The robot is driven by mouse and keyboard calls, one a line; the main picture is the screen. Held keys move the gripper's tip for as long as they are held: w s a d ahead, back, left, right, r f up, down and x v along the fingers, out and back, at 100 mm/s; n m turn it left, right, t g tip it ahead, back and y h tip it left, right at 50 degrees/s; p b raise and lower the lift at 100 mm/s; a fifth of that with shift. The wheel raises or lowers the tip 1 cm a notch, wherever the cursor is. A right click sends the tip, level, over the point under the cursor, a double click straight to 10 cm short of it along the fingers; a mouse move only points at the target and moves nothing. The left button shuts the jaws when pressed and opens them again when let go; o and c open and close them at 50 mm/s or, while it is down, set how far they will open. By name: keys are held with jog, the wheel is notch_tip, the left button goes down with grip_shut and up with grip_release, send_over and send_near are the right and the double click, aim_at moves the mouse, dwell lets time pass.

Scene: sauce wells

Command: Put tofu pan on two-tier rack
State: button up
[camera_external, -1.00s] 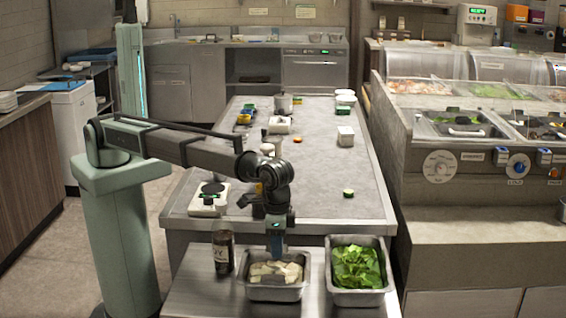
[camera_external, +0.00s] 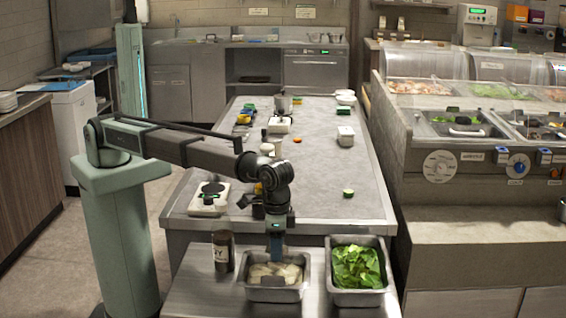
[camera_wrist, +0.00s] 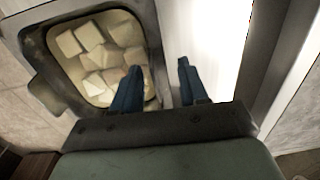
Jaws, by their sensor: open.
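The tofu pan (camera_external: 262,296) is a steel pan holding pale tofu blocks. It stands on the steel surface at the front of the external view. In the wrist view the tofu pan (camera_wrist: 45,92) fills the upper left. My gripper (camera_external: 277,256) points down over the pan. In the wrist view my gripper (camera_wrist: 158,64) is open, with its blue fingers apart. One finger lies over the tofu side and the other beyond the pan's right rim. I cannot tell whether they touch the rim. I cannot make out a two-tier rack.
A pan of green leaves (camera_external: 358,297) stands close on the right. A dark bottle (camera_external: 223,254) stands close on the left. Behind is a grey worktable (camera_external: 320,190) with a white scale-like device (camera_external: 208,205) and small items; its right middle is mostly clear.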

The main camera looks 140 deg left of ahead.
notch_tip(320, 180, up, 12)
jog(key=shift+w, duration=0.15)
dwell(0.3)
jog(key=shift+d, duration=0.1)
